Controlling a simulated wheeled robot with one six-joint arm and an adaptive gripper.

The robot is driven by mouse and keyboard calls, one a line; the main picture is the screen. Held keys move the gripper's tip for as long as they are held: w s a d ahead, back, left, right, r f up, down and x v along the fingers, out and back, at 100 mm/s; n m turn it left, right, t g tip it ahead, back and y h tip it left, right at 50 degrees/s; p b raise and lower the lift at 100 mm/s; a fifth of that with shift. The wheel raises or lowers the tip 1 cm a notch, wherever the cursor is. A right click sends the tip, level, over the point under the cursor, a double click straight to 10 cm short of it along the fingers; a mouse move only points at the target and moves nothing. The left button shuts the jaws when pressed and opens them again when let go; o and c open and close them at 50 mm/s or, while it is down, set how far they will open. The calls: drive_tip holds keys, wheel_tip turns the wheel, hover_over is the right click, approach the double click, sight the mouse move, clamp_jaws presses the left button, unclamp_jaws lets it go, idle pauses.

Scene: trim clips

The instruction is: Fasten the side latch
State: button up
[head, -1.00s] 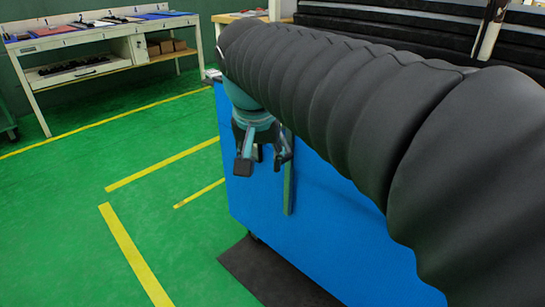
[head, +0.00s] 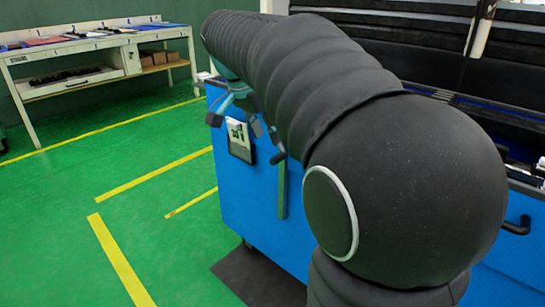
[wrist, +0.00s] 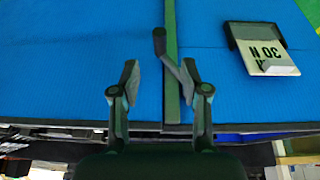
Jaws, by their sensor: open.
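The side latch shows in the wrist view as a grey lever with a dark knob (wrist: 159,42), slanting across a grey-green upright strip (wrist: 172,75) on the blue cabinet side. In the head view the dark knob (head: 278,158) shows beside the strip (head: 282,190). My gripper (wrist: 160,83) is open and empty, its fingers on either side of the strip in the wrist view. The knob lies beyond the fingertips, and the right finger overlaps the lever's lower end. In the head view my gripper (head: 234,118) is near the cabinet's top edge, partly hidden by my arm.
A workbench (head: 100,50) stands at the back left. The green floor (head: 60,215) left of the cabinet is clear.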

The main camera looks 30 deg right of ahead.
sight(276, 156)
drive_tip(key=b+x, duration=0.1)
drive_tip(key=x, duration=0.6)
drive_tip(key=shift+f, duration=0.15)
clamp_jaws()
